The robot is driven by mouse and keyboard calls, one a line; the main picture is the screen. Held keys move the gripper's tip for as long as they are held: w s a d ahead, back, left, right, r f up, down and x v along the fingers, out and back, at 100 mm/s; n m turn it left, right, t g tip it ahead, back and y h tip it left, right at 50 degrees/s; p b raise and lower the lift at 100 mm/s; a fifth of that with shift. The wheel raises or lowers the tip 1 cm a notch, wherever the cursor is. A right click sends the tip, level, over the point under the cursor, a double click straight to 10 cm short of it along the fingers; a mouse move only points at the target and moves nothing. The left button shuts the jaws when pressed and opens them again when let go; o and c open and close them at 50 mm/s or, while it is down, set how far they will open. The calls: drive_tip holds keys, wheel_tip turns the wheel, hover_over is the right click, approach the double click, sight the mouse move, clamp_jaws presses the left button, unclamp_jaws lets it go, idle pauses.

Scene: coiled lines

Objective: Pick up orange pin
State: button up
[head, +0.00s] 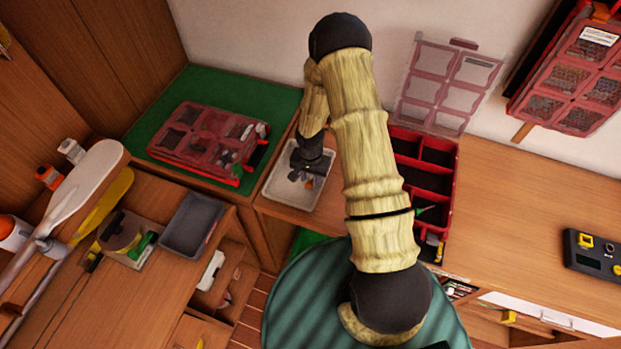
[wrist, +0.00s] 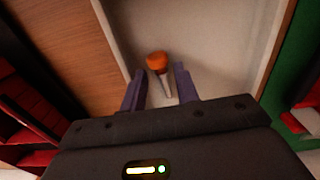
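The orange pin (wrist: 157,62) has a round orange head and a thin pale shaft. In the wrist view it is in a white tray (wrist: 222,42), with its shaft pointing back towards my gripper (wrist: 160,76). My gripper is open, one finger on each side of the pin, with visible gaps between pin and fingers. The head view shows my gripper (head: 306,178) low over the white tray (head: 276,187). A small orange spot shows by the fingers there; the arm and gripper hide much of the tray. I cannot tell the exact height of the fingertips above the tray floor.
A red divided case (head: 428,180) stands open right of the tray. A closed red organizer (head: 208,142) lies on a green mat (head: 225,85) to the left. The tray's raised walls are close around my gripper. A dark device (head: 593,257) sits far right.

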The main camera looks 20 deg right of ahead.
drive_tip(key=shift+f, duration=0.55)
clamp_jaws()
